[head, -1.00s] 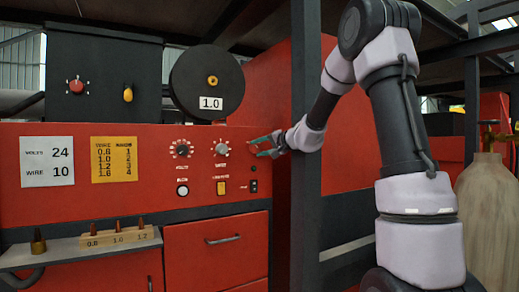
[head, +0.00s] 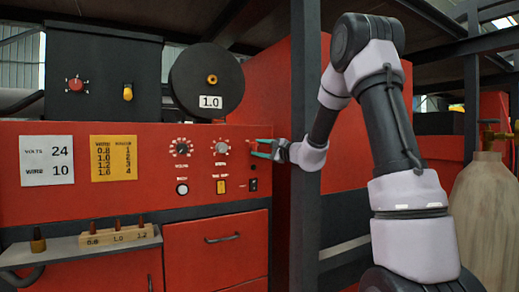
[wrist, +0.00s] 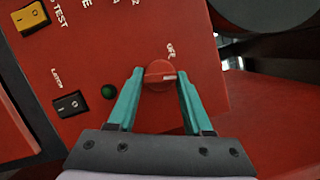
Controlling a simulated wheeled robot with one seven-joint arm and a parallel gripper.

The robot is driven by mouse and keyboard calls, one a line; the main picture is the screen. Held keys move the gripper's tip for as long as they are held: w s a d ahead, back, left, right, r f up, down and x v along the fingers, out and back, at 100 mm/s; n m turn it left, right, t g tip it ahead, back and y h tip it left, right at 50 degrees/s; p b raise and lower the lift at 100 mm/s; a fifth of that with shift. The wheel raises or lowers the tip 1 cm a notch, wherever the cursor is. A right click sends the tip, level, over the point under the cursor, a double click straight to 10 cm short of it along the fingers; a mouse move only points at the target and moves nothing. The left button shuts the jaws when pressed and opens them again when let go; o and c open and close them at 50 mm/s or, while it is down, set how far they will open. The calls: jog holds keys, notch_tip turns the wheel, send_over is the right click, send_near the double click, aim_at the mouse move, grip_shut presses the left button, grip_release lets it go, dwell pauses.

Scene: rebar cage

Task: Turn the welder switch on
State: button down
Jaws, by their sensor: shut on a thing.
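The welder (head: 110,205) is a red cabinet with a control panel. In the head view my gripper (head: 262,149) is at the panel's right edge, and the knob is mostly hidden by the fingers.
A green lamp (wrist: 108,91) and a black rocker marked "LATCH" (wrist: 70,104) are left of the knob in the wrist view, with a yellow test switch (wrist: 29,18) beyond. Two dials (head: 181,148) are on the panel. A dark upright post (head: 305,215) stands beside my arm.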

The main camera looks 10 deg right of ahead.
jog(key=m+t, duration=0.1)
jog(key=m, duration=0.2)
jog(key=m+t, duration=0.1)
jog(key=m, duration=0.3)
jog(key=shift+f, duration=0.1)
jog(key=shift+m+h, duration=0.3)
jog(key=shift+c, duration=1.8)
grip_release()
jog(key=v, duration=1.1)
jog(key=shift+f, duration=0.25)
jog(key=shift+w+a, duration=0.1)
